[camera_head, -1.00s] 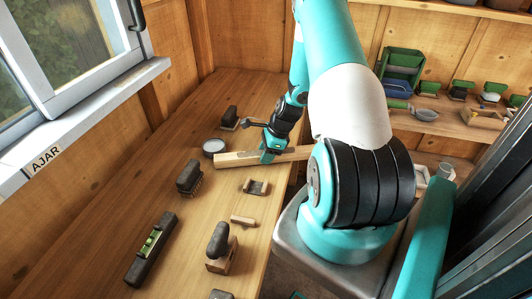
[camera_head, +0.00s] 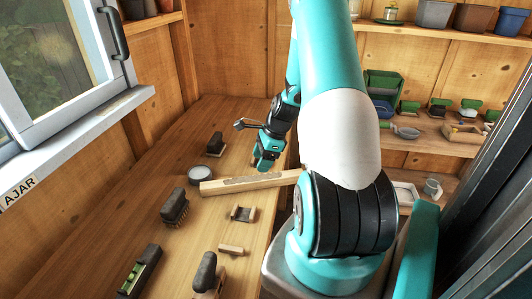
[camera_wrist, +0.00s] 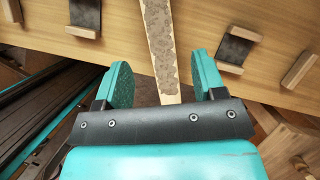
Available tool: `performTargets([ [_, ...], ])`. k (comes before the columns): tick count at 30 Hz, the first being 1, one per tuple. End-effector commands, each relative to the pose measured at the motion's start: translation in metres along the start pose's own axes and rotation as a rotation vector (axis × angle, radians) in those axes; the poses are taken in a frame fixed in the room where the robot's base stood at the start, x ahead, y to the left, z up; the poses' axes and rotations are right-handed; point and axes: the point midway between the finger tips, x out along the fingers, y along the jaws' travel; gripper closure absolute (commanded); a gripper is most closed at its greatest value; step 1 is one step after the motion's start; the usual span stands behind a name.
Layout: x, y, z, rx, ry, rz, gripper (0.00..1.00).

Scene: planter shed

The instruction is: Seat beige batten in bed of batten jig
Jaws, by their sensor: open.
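The beige batten (camera_head: 215,188) is a long pale bar with a grey speckled patch on top. It lies across the bench, its near end running towards the bench edge and behind my arm. In the wrist view the batten (camera_wrist: 159,40) lies beyond and between my fingers. My gripper (camera_head: 262,168) is open and empty just above the batten; both fingers show in the wrist view (camera_wrist: 161,82). A small dark cradle with pale wooden ends (camera_head: 243,213) sits near the batten, also in the wrist view (camera_wrist: 235,47). I cannot tell whether it is the batten jig.
A round grey dish (camera_head: 199,174) stands by the batten's far end. A dark-handled brush (camera_head: 175,206), a small wooden block (camera_head: 231,250), another dark-handled tool (camera_head: 208,274) and a spirit level (camera_head: 139,272) lie on the bench. A window (camera_head: 60,60) is ajar at left.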

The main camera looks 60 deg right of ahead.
Motion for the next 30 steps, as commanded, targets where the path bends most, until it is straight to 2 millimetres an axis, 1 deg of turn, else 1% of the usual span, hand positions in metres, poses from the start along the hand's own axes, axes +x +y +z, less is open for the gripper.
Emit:
performTargets([
  [1, -0.009, -0.001, -0.001, 0.000, 0.001, -0.004, 0.36],
  [3, -0.021, 0.000, -0.001, 0.001, 0.001, -0.003, 0.36],
  [6, -0.032, 0.000, -0.001, 0.001, 0.001, -0.002, 0.36],
  [9, -0.038, 0.000, 0.000, 0.001, 0.000, 0.000, 0.36],
  [12, -0.040, 0.000, 0.000, 0.001, 0.000, 0.001, 0.36],
  [14, -0.041, 0.001, 0.004, -0.016, 0.000, 0.003, 0.36],
  [16, -0.044, 0.004, 0.021, -0.092, 0.001, 0.009, 0.36],
  [17, -0.046, 0.006, 0.034, -0.151, 0.002, 0.016, 0.36],
  [19, -0.052, 0.020, 0.076, -0.356, 0.001, 0.037, 0.36],
  [20, -0.055, 0.030, 0.099, -0.472, -0.002, 0.049, 0.36],
  [21, -0.060, 0.047, 0.130, -0.645, -0.006, 0.068, 0.36],
  [22, -0.064, 0.062, 0.154, -0.785, -0.012, 0.082, 0.36],
  [23, -0.068, 0.081, 0.177, -0.932, -0.020, 0.097, 0.36],
  [24, -0.074, 0.108, 0.205, -1.132, -0.035, 0.118, 0.36],
  [26, -0.083, 0.153, 0.239, -1.429, -0.063, 0.148, 0.36],
  [27, -0.089, 0.184, 0.256, -1.626, -0.087, 0.166, 0.36],
  [29, -0.099, 0.231, 0.273, -1.908, -0.128, 0.189, 0.36],
  [30, -0.106, 0.260, 0.280, -2.082, -0.158, 0.201, 0.36],
])
